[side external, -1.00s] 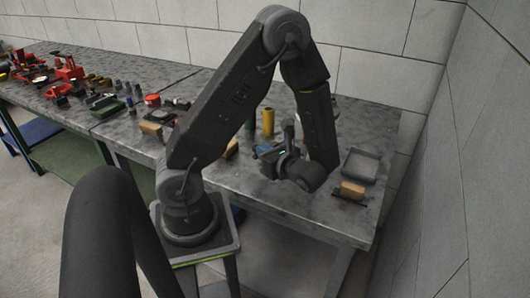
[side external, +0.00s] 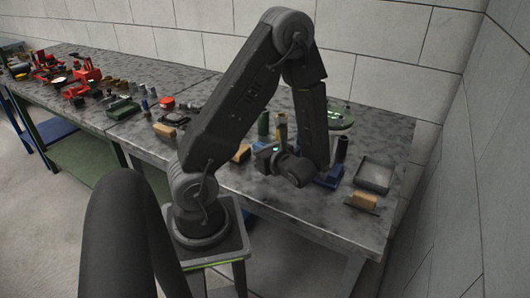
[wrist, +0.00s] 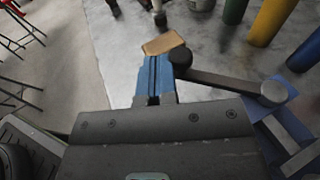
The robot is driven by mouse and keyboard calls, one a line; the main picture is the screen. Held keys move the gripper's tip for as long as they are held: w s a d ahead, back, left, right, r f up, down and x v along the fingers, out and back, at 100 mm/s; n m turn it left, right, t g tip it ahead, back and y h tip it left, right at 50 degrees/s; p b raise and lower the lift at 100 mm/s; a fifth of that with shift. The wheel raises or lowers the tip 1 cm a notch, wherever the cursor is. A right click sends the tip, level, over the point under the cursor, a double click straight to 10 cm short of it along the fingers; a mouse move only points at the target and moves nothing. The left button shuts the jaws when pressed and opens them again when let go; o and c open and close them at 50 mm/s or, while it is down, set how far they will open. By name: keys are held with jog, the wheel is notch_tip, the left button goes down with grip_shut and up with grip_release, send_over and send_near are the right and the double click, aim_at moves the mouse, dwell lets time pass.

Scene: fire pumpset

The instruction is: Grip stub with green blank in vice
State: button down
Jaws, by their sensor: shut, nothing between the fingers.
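My gripper (wrist: 153,68) is shut and empty, its blue fingers pressed together in the wrist view. In the side view my gripper (side external: 264,149) points left, low over the bench. A blue vice-like base (side external: 328,180) with a dark upright cylinder (side external: 341,150) stands just right of my wrist. A blue part (wrist: 275,130) lies at the right of the wrist view, beside a dark bar with round ends (wrist: 225,84). A green disc-shaped thing (side external: 341,118) is behind my forearm. I cannot tell which piece is the stub; my arm hides part of this area.
A wooden block (wrist: 164,43) lies just beyond my fingertips. Green (side external: 263,123) and yellow (side external: 281,130) cylinders stand behind my gripper. A grey tray (side external: 375,162) and a wood-handled tool (side external: 363,200) lie at the right. Many small parts crowd the left bench.

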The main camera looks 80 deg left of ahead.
jog(key=shift+a, duration=0.4)
dwell(0.3)
